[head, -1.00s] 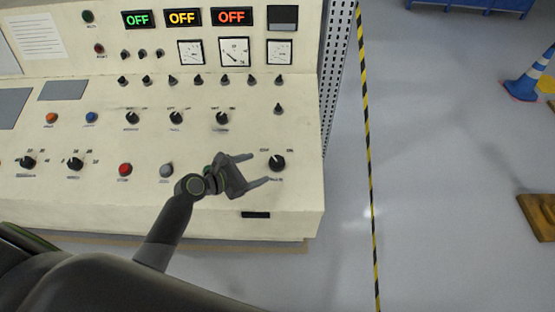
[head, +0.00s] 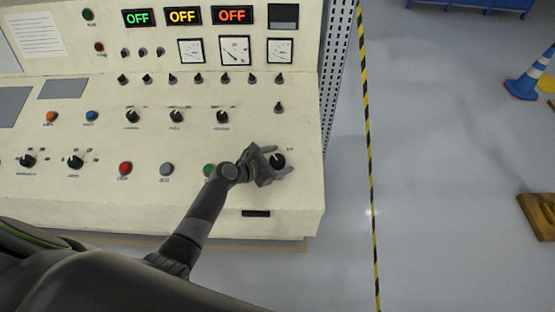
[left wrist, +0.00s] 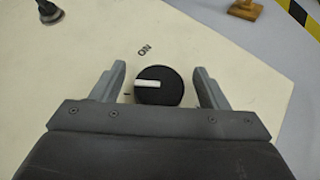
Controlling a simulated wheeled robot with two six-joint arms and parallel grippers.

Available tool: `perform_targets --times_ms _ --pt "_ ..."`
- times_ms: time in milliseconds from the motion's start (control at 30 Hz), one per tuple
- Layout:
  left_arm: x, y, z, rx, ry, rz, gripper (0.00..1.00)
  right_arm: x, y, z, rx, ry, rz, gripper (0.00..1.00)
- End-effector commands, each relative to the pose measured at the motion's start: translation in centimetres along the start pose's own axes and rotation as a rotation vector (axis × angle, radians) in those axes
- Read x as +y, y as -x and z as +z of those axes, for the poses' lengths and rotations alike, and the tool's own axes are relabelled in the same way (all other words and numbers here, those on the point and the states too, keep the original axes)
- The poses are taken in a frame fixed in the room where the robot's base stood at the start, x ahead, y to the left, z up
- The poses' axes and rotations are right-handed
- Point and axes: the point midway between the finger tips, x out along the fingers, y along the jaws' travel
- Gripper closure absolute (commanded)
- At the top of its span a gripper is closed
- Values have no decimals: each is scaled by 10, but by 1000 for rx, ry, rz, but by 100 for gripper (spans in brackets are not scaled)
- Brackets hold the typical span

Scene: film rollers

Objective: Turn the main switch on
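The main switch (head: 278,160) is a round black knob with a white pointer at the lower right of the cream control panel. It also shows in the left wrist view (left wrist: 172,88), between my fingers, with its white pointer aimed left and an ON label (left wrist: 145,50) above it. My left gripper (head: 280,162) is open, one finger on each side of the knob, with gaps visible on both sides in the left wrist view. My right gripper is not in view.
The cream panel (head: 110,200) carries other knobs, buttons, gauges and several lit displays, three reading OFF (head: 233,15). A green button (head: 209,170) is partly hidden by my left arm.

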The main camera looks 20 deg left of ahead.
Motion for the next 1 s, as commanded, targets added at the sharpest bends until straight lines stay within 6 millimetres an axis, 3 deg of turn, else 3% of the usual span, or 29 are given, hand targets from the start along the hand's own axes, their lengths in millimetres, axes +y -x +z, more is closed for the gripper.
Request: perform_targets --times_ms 67,333,667,1000 --pt "0 0 0 0 0 0 41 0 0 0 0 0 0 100" --pt "0 0 0 0 0 0 77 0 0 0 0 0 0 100" --pt "1 0 -2 2 -25 -39 77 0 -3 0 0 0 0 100" --pt "1 0 -2 2 -142 -242 77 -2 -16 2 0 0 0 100"
